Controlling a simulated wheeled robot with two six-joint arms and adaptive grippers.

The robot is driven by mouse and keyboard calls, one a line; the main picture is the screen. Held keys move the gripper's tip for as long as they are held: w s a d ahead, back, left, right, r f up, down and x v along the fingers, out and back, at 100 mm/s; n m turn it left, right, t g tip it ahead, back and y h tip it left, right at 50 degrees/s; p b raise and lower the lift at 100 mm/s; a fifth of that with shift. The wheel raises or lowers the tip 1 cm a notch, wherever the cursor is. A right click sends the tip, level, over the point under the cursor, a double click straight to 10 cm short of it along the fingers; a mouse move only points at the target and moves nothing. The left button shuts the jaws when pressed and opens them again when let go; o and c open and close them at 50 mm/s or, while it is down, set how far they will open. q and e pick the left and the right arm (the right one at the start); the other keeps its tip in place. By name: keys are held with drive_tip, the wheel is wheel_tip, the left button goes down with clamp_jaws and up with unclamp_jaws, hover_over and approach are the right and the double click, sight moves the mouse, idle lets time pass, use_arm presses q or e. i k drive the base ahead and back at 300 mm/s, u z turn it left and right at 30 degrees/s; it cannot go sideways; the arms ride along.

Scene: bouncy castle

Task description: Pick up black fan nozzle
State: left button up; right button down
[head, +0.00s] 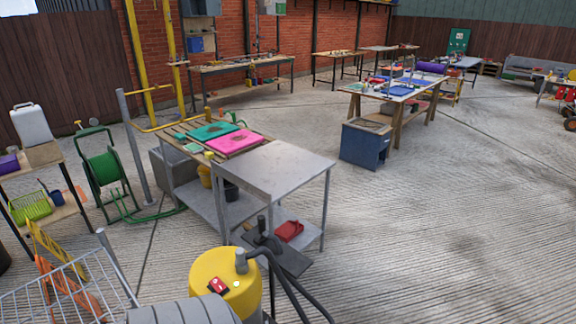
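I cannot pick out a black fan nozzle with certainty. A small black upright object (263,235) stands on a dark flat plate (283,258) low beside the grey metal table (272,172); its shape is too small to identify. Black curved tubes (283,277) rise beside the yellow drum (222,283) at the bottom of the head view. Neither of my grippers is in view.
A red tray (289,231) sits by the metal table's foot. Pink (234,141) and teal (213,131) boards lie on the slatted table. A green hose reel (102,168) and wire rack (65,290) stand left. A blue cabinet (366,146) stands farther back.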

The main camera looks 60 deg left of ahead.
sight(261, 236)
drive_tip(key=u, duration=0.2)
drive_tip(key=i, duration=1.5)
drive_tip(key=u, duration=1)
drive_tip(key=i, duration=0.8)
drive_tip(key=u, duration=0.95)
